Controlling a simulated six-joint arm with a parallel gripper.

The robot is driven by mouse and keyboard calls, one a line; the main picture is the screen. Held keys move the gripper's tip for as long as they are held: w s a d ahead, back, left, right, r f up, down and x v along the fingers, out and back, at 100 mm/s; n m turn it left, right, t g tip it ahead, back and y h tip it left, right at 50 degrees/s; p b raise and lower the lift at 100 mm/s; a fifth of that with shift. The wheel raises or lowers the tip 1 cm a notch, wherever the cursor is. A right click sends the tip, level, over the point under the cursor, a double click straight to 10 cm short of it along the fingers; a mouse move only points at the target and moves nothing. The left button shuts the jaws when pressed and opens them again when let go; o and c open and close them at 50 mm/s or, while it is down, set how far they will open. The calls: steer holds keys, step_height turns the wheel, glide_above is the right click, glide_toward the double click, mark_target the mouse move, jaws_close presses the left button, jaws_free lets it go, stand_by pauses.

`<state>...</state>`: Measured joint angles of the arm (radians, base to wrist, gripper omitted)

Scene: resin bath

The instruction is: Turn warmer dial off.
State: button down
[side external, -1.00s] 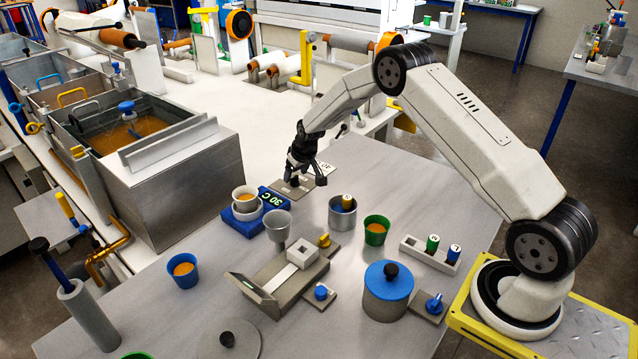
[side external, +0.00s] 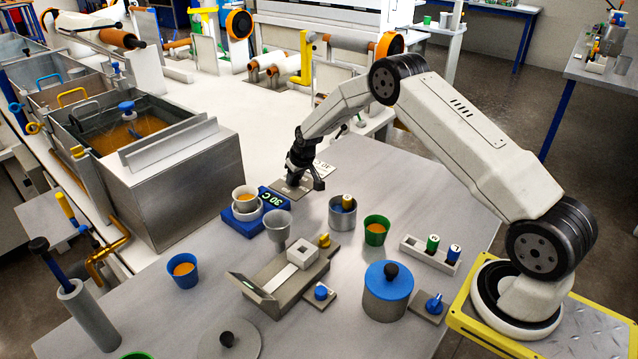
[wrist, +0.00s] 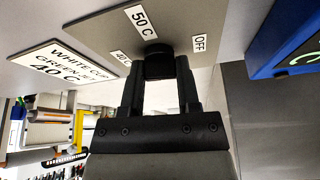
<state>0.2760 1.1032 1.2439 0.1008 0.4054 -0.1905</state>
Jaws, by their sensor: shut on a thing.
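The warmer dial is a dark round knob (wrist: 158,61) on a grey-brown plate (wrist: 108,35), with labels reading 50 C, 40 C and OFF around it. The plate also shows in the side view (side external: 283,190). My gripper (wrist: 160,78) is shut on the knob, one finger on each side, and it also shows in the side view (side external: 303,182). Which label the dial points at cannot be told. The blue warmer (side external: 240,214) beside the plate has a display (side external: 273,198) reading 30 C. A white cup (side external: 245,199) with amber liquid stands on the warmer.
A white card (wrist: 62,66) reading 40 C lies near the dial plate. A grey funnel-shaped cup (side external: 278,224), a metal pot (side external: 342,216) and a green cup (side external: 376,230) stand nearby. The steel bath tank (side external: 190,185) is to the left.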

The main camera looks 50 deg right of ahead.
steer(key=shift+n+y, duration=0.4)
steer(key=shift+n, duration=0.7)
steer(key=shift+c, duration=1.6)
jaws_free()
steer(key=shift+r, duration=0.15)
steer(key=shift+v, duration=3.65)
steer(key=shift+s+d, duration=0.1)
steer(key=shift+s, duration=0.05)
steer(key=shift+r, duration=0.1)
